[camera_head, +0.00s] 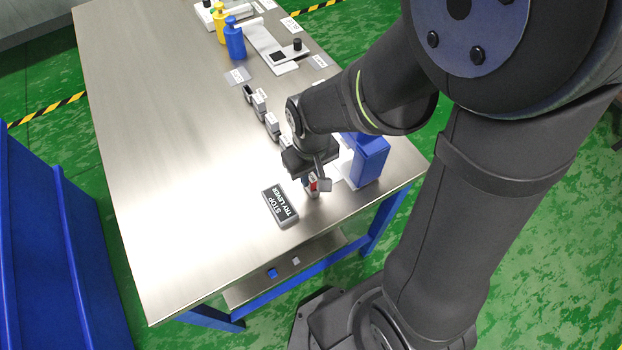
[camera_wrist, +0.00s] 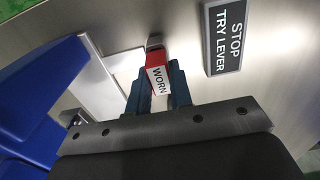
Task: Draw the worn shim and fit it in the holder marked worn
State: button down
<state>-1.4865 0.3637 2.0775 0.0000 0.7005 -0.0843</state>
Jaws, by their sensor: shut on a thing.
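My gripper (camera_head: 316,187) is low over the near right part of the steel table. In the wrist view my gripper (camera_wrist: 158,88) is shut on a red block with a white WORN label (camera_wrist: 157,76). A small part of the red block (camera_head: 313,184) shows in the head view between the jaws. A grey end (camera_wrist: 154,42) shows just beyond the red block; I cannot tell whether it is a separate part. I cannot tell which piece is the worn shim, and no empty holder marked worn is clearly readable.
A dark "STOP TRY LEVER" plate (camera_head: 280,205) lies left of my gripper. A blue housing (camera_head: 369,159) stands close on the right. Small labelled grey blocks (camera_head: 260,103) line up behind. Blue (camera_head: 235,40) and yellow bottles (camera_head: 219,24) stand far back. The table's left side is clear.

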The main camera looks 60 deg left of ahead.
aim_at(311, 175)
jog(key=shift+r, duration=0.2)
jog(key=shift+r, duration=1.85)
jog(key=shift+r, duration=0.1)
jog(key=shift+r, duration=1.95)
jog(key=shift+a, duration=0.3)
jog(key=a+r, duration=0.1)
jog(key=a, duration=3.4)
